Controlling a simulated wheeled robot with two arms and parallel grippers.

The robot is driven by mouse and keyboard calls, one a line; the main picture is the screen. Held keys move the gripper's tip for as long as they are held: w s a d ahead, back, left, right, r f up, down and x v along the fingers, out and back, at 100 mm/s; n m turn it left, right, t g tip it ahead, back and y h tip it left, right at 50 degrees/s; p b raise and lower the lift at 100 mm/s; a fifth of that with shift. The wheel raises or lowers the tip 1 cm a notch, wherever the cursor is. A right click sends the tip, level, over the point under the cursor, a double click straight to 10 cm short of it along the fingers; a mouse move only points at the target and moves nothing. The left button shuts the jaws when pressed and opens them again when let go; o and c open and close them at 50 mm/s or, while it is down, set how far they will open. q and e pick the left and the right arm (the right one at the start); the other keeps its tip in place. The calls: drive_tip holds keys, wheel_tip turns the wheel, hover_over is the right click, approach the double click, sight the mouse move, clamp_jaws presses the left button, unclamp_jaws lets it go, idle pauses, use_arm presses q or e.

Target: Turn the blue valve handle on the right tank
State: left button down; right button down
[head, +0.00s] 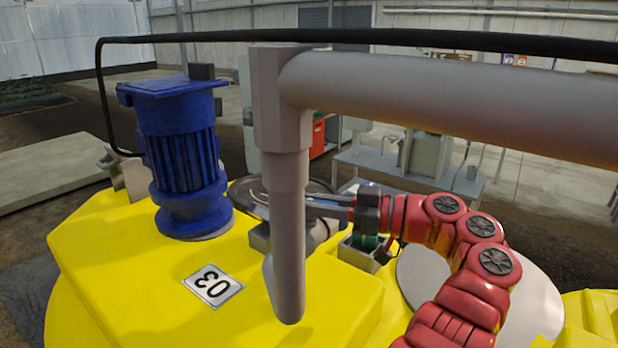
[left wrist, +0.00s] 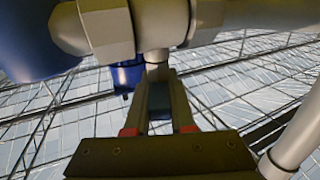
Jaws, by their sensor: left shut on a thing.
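The yellow tank (head: 130,265) fills the lower head view, with a "03" plate on top. A red arm of mine comes in from the lower right, and its gripper (head: 318,206) reaches left behind the grey downpipe (head: 288,200). The pipe hides the grip and the valve handle there. In the left wrist view my left gripper (left wrist: 158,88) is shut on a dark bluish piece (left wrist: 160,98), apparently the valve handle, just below a grey pipe fitting (left wrist: 155,20). Most of that piece is hidden between the fingers, so its angle is unclear. My right gripper is not in view.
A blue motor (head: 180,140) stands on the tank, left of the downpipe. A thick grey pipe (head: 450,100) and a black hose (head: 400,38) cross above the arm. Benches (head: 400,172) stand behind. The tank top around the plate is clear.

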use_arm(q)
drive_tip(key=shift+f, duration=0.1)
drive_tip(key=c, duration=0.8)
unclamp_jaws()
drive_tip(key=shift+o, duration=0.2)
